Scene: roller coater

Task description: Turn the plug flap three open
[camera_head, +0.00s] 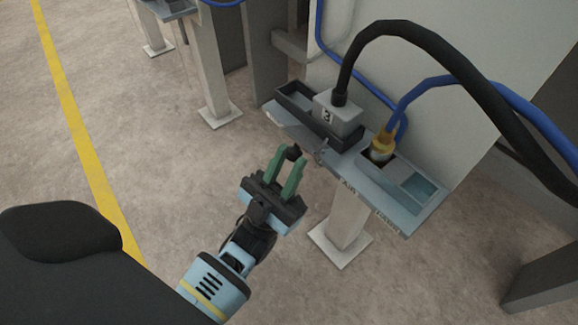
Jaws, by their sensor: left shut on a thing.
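A grey plug block marked 3 (335,117), with a thick black cable from its top, sits in a dark tray-like holder (294,96) on the shelf. A small metal lever-like part (321,152) shows at the shelf's front edge below the block. My left gripper (291,155), with green fingers, is just in front of that edge. It is shut on a small dark piece (293,152) between its fingertips; I cannot tell whether this piece belongs to flap three. The flap itself is hard to make out. My right gripper is out of view.
The grey shelf (363,191) stands on a post (345,228) beside a pale machine wall. A brass fitting (382,146) with a blue hose and a blue-grey bin (418,186) are to the right.

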